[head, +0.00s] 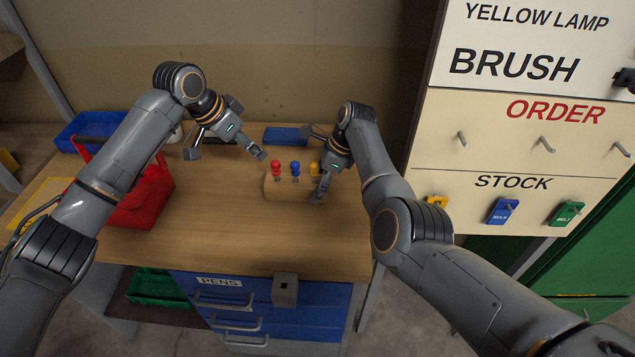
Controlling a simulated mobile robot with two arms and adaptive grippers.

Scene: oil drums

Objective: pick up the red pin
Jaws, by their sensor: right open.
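The red pin (275,168) stands upright in a wooden block (287,190) on the workbench, at the left end of a row of pins. A blue pin (295,168) stands beside it in the middle. A yellow pin (314,169) is at the right end, partly hidden by my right gripper. My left gripper (226,153) is open and empty, above the bench to the left of the block. One of its fingertips is close to the red pin's upper left. My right gripper (314,164) is open at the block's right end, with its fingers around the yellow pin's side; contact cannot be told.
A red tool carrier (154,196) stands on the bench at left, partly behind my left arm. A blue bin (84,128) is at the back left, and a blue object (285,136) lies behind the block. The bench front (240,235) is clear.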

